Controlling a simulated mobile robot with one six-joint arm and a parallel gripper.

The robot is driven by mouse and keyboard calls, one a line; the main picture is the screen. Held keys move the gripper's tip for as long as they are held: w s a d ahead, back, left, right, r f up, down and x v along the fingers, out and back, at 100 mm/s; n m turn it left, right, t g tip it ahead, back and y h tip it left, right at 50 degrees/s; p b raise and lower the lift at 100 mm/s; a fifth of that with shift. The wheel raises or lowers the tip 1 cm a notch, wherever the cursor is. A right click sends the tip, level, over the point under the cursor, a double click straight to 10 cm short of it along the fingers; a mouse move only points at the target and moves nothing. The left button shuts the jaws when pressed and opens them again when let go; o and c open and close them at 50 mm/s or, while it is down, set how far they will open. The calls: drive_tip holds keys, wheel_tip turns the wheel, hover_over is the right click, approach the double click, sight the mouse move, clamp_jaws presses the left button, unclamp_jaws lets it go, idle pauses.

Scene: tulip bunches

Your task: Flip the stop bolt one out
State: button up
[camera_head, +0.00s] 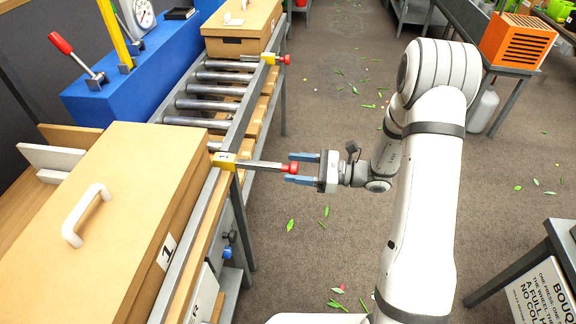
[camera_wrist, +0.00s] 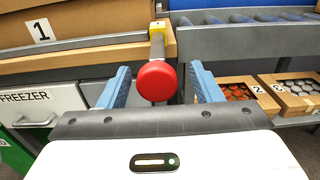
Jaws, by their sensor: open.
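Stop bolt one is a grey rod (camera_head: 262,165) in a yellow block (camera_head: 223,161) on the conveyor's side rail, with a red knob (camera_head: 293,168) at its end. My gripper (camera_head: 291,168) is open, its two blue fingers on either side of the red knob. In the wrist view, the red knob (camera_wrist: 156,80) sits between the blue fingers, apart from both. The bolt's yellow block (camera_wrist: 158,26) shows behind it. A second bolt with a red knob (camera_head: 286,59) is farther along the rail.
A large box labelled 1 (camera_head: 100,220) with a white handle stands at the left by the roller conveyor (camera_head: 215,92). Another box (camera_head: 240,28) is at the far end. A freezer front (camera_wrist: 38,106) and trays (camera_wrist: 292,92) lie below the rail. The floor (camera_head: 330,120) right of the conveyor is open.

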drive_tip(key=d, duration=0.7)
drive_tip(key=shift+s+d+b, duration=0.3)
drive_tip(key=shift+s, duration=0.05)
drive_tip(key=shift+r, duration=0.1)
drive_tip(key=s+a+r+n+g+h+p, duration=0.1)
drive_tip(key=s+r+n+g+h, duration=0.25)
drive_tip(key=s+n, duration=0.2)
drive_tip(key=s+a+r+n+g+h, duration=0.1)
drive_tip(key=s+r+n+g+h, duration=0.1)
drive_tip(key=s+r+n+h, duration=0.4)
drive_tip(key=s+d+r+n+t+h+p, duration=0.1)
drive_tip(key=s+d+r+n+t+h, duration=0.3)
drive_tip(key=s+d+n+h, duration=0.3)
drive_tip(key=shift+s+d+t+h, duration=0.3)
drive_tip(key=shift+s+t+h, duration=0.05)
drive_tip(key=shift+t, duration=0.1)
drive_tip(key=shift+d+r+n+t+h, duration=0.3)
drive_tip(key=shift+d+r+n+t, duration=0.15)
drive_tip(key=shift+n+t, duration=0.1)
drive_tip(key=shift+c, duration=0.3)
